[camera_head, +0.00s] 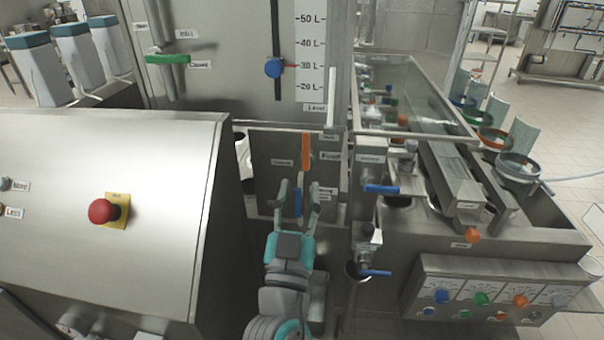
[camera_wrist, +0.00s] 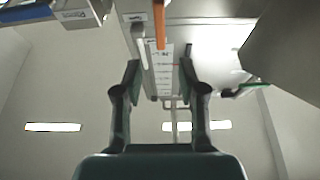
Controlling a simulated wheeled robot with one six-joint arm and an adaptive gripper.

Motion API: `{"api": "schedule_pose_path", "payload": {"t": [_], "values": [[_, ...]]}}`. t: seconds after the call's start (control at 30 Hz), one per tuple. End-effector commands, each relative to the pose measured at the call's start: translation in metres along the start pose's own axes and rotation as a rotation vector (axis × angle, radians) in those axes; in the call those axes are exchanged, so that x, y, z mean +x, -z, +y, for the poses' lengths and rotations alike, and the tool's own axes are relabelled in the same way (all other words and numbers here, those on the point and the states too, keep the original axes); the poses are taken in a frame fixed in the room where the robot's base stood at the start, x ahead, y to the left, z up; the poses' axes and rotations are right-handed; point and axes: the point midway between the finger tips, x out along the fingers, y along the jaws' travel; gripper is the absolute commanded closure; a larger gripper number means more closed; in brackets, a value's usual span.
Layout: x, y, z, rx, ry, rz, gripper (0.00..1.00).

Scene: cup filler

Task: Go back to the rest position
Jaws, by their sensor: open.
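My gripper (camera_head: 298,200) is in the middle of the head view, pointing away from the body towards a steel panel with labels. Its two fingers are apart with nothing held between them. A blue handle (camera_head: 298,203) shows between the fingers in the head view; I cannot tell whether they touch it. An orange handle (camera_head: 306,152) hangs just above it. In the wrist view the gripper (camera_wrist: 160,80) is also open, with the orange handle (camera_wrist: 159,24) beyond the fingertips and a level scale (camera_wrist: 161,70) between the fingers.
A sloped steel console (camera_head: 150,260) with a red button (camera_head: 101,211) stands close on the left. On the right are blue valve handles (camera_head: 381,189) and a control box (camera_head: 490,290) with coloured knobs. A level tank (camera_head: 220,60) rises behind.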

Motion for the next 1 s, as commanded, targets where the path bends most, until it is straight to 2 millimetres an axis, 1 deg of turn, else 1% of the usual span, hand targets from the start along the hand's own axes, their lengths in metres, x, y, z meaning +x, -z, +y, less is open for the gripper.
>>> {"api": "schedule_pose_path", "payload": {"t": [0.03,0.17,0.57,0.67,0.77,0.87,1.0], "values": [[-0.004,0.0,0.0,0.001,0.001,0.0,0.59],[-0.009,0.0,0.0,0.002,0.0,0.0,0.59],[-0.009,0.0,0.0,0.001,-0.001,0.0,0.59],[-0.011,-0.003,0.002,-0.003,0.003,-0.005,0.59],[-0.019,-0.018,0.009,-0.025,0.02,-0.027,0.59],[-0.035,-0.046,0.022,-0.059,0.053,-0.069,0.59],[-0.068,-0.089,0.048,-0.109,0.109,-0.144,0.59]]}}
